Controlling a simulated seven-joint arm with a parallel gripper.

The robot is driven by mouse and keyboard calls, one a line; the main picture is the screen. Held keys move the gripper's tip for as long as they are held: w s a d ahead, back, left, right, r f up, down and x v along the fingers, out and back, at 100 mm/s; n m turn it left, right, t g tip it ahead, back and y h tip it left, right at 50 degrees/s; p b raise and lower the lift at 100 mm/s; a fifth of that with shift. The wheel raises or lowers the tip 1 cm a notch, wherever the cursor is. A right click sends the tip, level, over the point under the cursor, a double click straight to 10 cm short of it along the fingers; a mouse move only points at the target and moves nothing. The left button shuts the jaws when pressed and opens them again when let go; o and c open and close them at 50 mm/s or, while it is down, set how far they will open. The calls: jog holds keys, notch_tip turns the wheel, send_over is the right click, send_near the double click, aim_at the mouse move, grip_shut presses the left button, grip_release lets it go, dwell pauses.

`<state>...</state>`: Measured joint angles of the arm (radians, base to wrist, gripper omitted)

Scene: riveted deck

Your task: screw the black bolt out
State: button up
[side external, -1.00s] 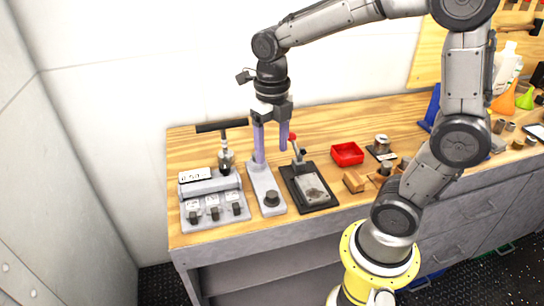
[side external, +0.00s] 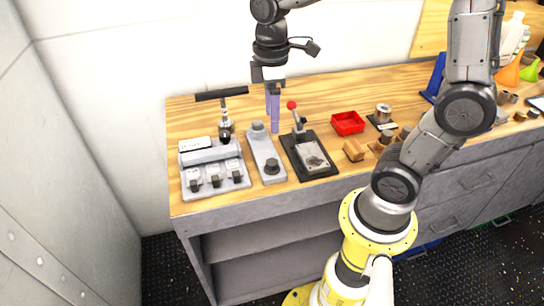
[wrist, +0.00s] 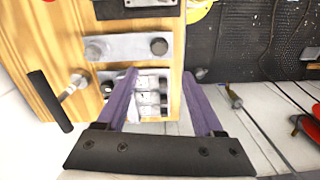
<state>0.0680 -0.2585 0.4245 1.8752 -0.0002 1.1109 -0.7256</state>
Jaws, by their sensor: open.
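The black bolt (side external: 272,166) stands upright at the front end of a grey plate (side external: 265,150). In the wrist view the black bolt (wrist: 159,46) is at the right end of the plate, beyond my fingertips. A lighter grey bolt (side external: 258,128) stands at the plate's rear end and shows at its left end in the wrist view (wrist: 97,48). My gripper (side external: 274,131) points down behind the black bolt, close to the rear bolt in the side view. Its purple fingers (wrist: 160,77) are apart and empty, touching neither bolt.
Left of the plate are a switch box (side external: 214,174) and a T-handled tool (side external: 224,115). Right of it are a red-knobbed lever device (side external: 309,155), a red tray (side external: 348,123) and wooden blocks (side external: 354,150). Bare wood lies behind the lever device.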

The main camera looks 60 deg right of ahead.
aim_at(272, 162)
notch_tip(272, 162, down, 14)
jog(key=m, duration=1.1)
jog(key=shift+r, duration=0.25)
jog(key=shift+c, duration=0.3)
grip_shut()
